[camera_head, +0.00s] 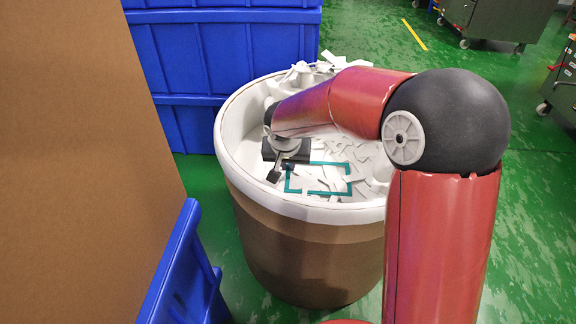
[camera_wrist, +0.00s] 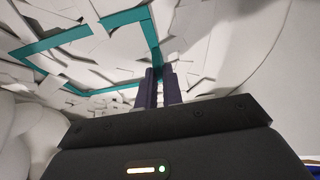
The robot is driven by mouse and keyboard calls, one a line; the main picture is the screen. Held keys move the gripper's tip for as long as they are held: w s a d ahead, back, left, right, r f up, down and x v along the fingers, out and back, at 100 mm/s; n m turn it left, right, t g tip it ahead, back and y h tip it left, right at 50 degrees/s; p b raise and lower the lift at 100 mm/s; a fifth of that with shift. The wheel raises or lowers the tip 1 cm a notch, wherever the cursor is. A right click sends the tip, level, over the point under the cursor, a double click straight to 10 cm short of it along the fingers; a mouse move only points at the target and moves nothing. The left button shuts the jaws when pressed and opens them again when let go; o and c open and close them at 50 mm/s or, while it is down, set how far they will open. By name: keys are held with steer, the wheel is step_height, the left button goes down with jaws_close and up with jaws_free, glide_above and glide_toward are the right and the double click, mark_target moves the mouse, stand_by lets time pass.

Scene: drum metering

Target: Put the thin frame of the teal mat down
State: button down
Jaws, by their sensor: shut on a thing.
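The teal mat's thin frame (camera_head: 320,193) is a flat rectangular outline inside the drum (camera_head: 229,136), among white scraps. My gripper (camera_head: 277,176) is at its left end in the head view. In the wrist view my gripper (camera_wrist: 159,74) has its dark fingers close together at the teal strip (camera_wrist: 126,17), shut on one side of the frame. The frame lies close over the scraps; I cannot tell whether it touches them. Part of its left side is hidden by my gripper.
White scraps (camera_head: 335,150) fill the drum, with a heap at its back rim (camera_head: 325,68). Blue crates (camera_head: 200,50) stand behind, and a blue bin edge (camera_head: 178,265) is at the lower left. A brown board (camera_head: 80,150) fills the left.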

steer(key=shift+f, duration=0.15)
steer(key=c, duration=1.5)
jaws_free()
steer(key=shift+c, duration=0.2)
